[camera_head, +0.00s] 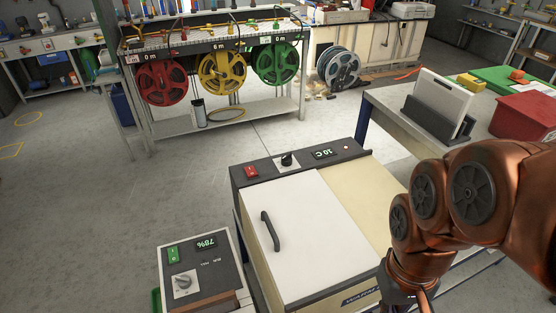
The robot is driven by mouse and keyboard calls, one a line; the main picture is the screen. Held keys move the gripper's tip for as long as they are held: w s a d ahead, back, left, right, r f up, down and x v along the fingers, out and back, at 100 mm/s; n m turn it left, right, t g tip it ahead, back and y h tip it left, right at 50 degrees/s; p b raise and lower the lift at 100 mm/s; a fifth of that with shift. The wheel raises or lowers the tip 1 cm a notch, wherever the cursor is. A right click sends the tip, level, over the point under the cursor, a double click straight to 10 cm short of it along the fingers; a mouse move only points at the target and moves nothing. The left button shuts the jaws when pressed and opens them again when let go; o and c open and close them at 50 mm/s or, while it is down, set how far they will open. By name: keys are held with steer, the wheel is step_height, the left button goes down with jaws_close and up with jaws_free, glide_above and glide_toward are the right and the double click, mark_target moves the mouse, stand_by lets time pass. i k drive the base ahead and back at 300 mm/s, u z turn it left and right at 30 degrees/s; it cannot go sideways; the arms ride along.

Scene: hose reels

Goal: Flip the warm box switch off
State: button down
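The warm box (310,235) is a cream box with a white door and a dark handle, below the centre of the view. Its dark control strip carries a red rocker switch (251,171) at the left, a black knob (287,160) and a lit temperature display (323,153). A small light glows at the strip's right end. I cannot tell the switch's position from its tilt. My gripper (424,298) is at the bottom edge, right of the warm box door and well away from the switch. It is partly cut off, and its fingers are not clear.
A smaller unit (200,268) with a green switch, a knob and a percent display stands at the lower left. A table (395,112) with a red bin (525,114) and a dark holder is at the right. Red, yellow and green hose reels hang behind. Floor at left is clear.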

mark_target(251, 171)
steer(key=u, duration=0.55)
steer(key=k, duration=0.65)
steer(key=u, duration=1.2)
steer(key=i, duration=0.8)
steer(key=z, duration=0.1)
